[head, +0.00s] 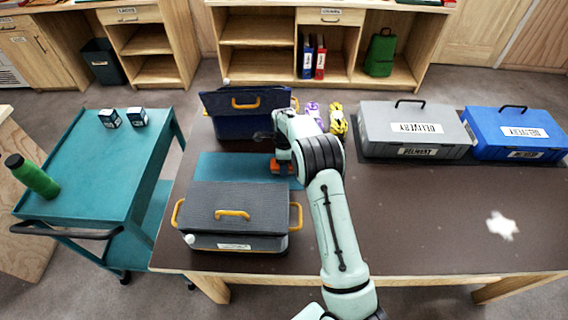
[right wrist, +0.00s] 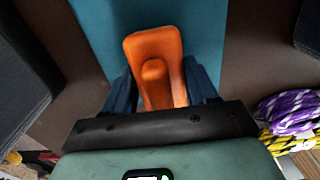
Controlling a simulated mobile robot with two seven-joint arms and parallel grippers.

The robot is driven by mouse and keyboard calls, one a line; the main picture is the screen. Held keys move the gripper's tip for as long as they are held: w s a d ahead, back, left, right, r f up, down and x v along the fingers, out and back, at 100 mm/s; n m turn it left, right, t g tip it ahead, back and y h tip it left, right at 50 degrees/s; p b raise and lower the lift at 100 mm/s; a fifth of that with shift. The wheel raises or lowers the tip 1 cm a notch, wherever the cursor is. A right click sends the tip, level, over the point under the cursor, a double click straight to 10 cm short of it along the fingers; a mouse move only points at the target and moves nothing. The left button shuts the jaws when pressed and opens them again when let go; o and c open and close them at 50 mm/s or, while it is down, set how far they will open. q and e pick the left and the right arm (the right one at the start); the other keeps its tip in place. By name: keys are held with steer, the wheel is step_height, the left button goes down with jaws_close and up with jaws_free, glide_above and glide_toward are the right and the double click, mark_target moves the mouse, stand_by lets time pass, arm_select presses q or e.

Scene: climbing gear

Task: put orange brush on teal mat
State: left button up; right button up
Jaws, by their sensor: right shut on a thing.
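The orange brush (right wrist: 153,62) is between the fingers of my right gripper (right wrist: 160,88), which is shut on it, in the right wrist view. In the head view only a small orange part of the brush (head: 281,166) shows beside my right gripper (head: 278,160). The teal mat (head: 221,168) lies on the dark table between two boxes. In the right wrist view the brush is over the teal mat (right wrist: 205,30). I cannot tell whether the brush touches the mat. My left gripper is not in view.
A grey box with yellow handles (head: 237,202) stands in front of the mat and a dark blue box (head: 240,118) behind it. Purple rope (head: 313,112) and yellow rope (head: 338,122) lie behind my right arm. Grey (head: 412,130) and blue (head: 514,133) delivery boxes stand right.

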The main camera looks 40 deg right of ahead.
steer(key=shift+f, duration=0.25)
steer(key=o, duration=1.1)
steer(key=shift+f, duration=0.1)
step_height(320, 180, up, 12)
steer(key=shift+f+p, duration=0.15)
steer(key=shift+p, duration=0.25)
steer(key=shift+r, duration=0.3)
